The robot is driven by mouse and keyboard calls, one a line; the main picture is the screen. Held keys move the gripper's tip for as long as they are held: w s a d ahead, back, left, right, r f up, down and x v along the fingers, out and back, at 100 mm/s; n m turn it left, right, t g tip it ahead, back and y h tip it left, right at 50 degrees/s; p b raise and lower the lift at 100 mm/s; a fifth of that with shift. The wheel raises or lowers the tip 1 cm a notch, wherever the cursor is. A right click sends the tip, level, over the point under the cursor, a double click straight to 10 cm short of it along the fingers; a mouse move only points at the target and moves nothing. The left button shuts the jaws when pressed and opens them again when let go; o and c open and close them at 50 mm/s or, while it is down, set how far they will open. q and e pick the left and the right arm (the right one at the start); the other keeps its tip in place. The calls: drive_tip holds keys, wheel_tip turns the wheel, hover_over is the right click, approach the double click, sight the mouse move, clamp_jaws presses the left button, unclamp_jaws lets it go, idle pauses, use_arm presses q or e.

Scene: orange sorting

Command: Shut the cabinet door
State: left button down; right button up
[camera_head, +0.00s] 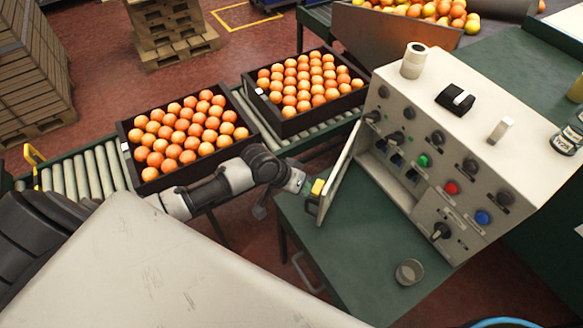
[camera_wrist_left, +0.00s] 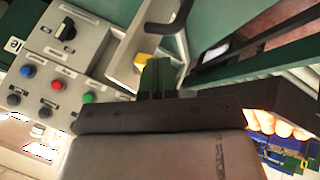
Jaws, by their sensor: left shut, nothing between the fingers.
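The pale cabinet (camera_head: 440,110) stands tilted in the head view on a green table, its front set with knobs and coloured buttons. Its door (camera_head: 341,165) stands open on the left side of a recess with switches. My left gripper (camera_head: 296,182) is shut and empty, just left of the door. In the left wrist view the fingers (camera_wrist_left: 157,78) point towards the door (camera_wrist_left: 133,62) and the yellow piece (camera_wrist_left: 145,57); I cannot tell whether they touch. My right gripper is out of view.
Two dark crates of oranges (camera_head: 128,140) (camera_head: 259,100) sit on the roller conveyor (camera_head: 90,175) behind my left arm. A small cup (camera_head: 409,271) stands on the green table (camera_head: 350,250) before the cabinet.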

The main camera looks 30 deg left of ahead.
use_arm(q)
drive_tip(key=w+d+n+t+y+p, duration=0.1)
drive_tip(key=w+d+n+p, duration=0.1)
drive_tip(key=d, duration=0.8)
drive_tip(key=w+d+n+y+p, duration=0.1)
drive_tip(key=w+d+n+p, duration=0.1)
drive_tip(key=d, duration=0.9)
drive_tip(key=shift+w+t, duration=0.4)
drive_tip(key=shift+w, duration=0.1)
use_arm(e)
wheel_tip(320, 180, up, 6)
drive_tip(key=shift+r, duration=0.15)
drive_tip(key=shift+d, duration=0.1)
